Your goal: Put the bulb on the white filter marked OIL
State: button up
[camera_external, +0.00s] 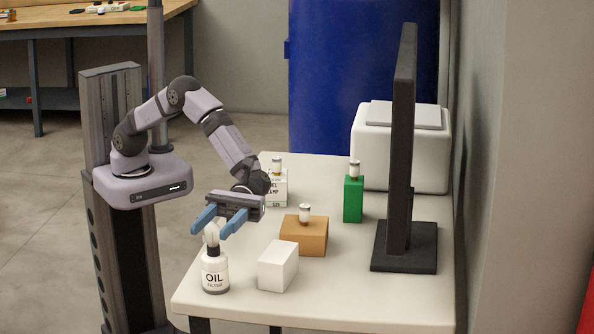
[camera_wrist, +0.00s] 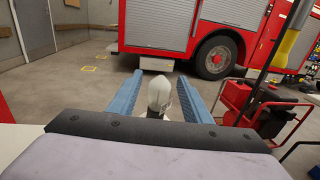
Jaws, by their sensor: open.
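The white filter marked OIL (camera_external: 215,277) stands upright near the table's front left edge. The bulb (camera_external: 212,235) is upright on the filter's dark neck and appears to rest on it. My gripper (camera_external: 211,226) is open just above the filter, its two blue fingers at either side of the bulb. In the wrist view the frosted bulb (camera_wrist: 160,92) stands between the open fingers (camera_wrist: 160,97), with a gap on both sides. The bulb's base is mostly hidden there.
A plain white box (camera_external: 277,268) stands right of the filter. Behind it are an orange-brown block (camera_external: 312,240), a green block (camera_external: 353,203) and a white lettered box (camera_external: 280,190), each with a small capped piece on top. A dark monitor (camera_external: 401,150) stands at the right.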

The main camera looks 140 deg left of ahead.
jog(key=v, duration=0.7)
jog(key=shift+s+a, duration=0.2)
jog(key=shift+a, duration=0.1)
jog(key=shift+d, duration=0.1)
jog(key=s+d+f+m+g+y, duration=0.2)
jog(key=s+d+f+m+g, duration=0.15)
jog(key=s, duration=0.35)
jog(key=s+d+f+m+g+y, duration=0.2)
jog(key=s+d+f+m+g, duration=0.15)
jog(key=s, duration=0.35)
jog(key=s+d+f+m+g+y, duration=0.2)
jog(key=s+f+m+g, duration=0.1)
jog(key=s+m, duration=0.3)
jog(key=s+a+f+m+y, duration=0.2)
jog(key=s+a+m+y, duration=0.2)
jog(key=s+m, duration=0.2)
jog(key=s+a+f+m+y, duration=0.2)
jog(key=s+a+m+y, duration=0.2)
jog(key=s, duration=0.4)
jog(key=shift+s+a+f+m+g+y, duration=0.35)
jog(key=shift+a+m, duration=0.25)
jog(key=shift+m, duration=0.5)
